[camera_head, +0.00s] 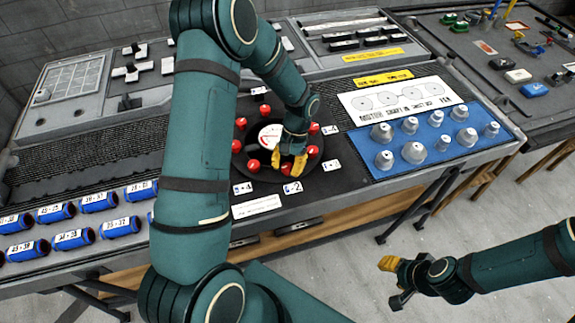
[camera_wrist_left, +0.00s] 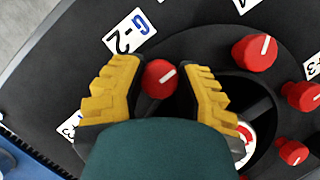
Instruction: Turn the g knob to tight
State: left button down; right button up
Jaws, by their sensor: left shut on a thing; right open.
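My left gripper (camera_head: 292,164) is over the near edge of a round black dial panel. In the left wrist view its yellow fingers (camera_wrist_left: 162,84) are on either side of a red knob (camera_wrist_left: 159,78) with a white pointer line, shut on it. The line slants up to the right. The label beside this knob reads G-2 (camera_wrist_left: 130,32); the label also shows in the head view (camera_head: 292,187). No tight marking is readable. My right gripper (camera_head: 395,283) is open and empty, above the floor in front of the bench.
Several other red knobs (camera_wrist_left: 255,52) ring a white gauge (camera_head: 270,136) close to my left gripper. A blue mat (camera_head: 447,158) with grey knobs lies at right. The floor by my right gripper is clear.

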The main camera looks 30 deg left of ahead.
pick_arm(q)
jog(key=c, duration=0.6)
grip_release()
jog(key=shift+s+f, duration=0.1)
jog(key=shift+s, duration=0.05)
jog(key=v, duration=1.2)
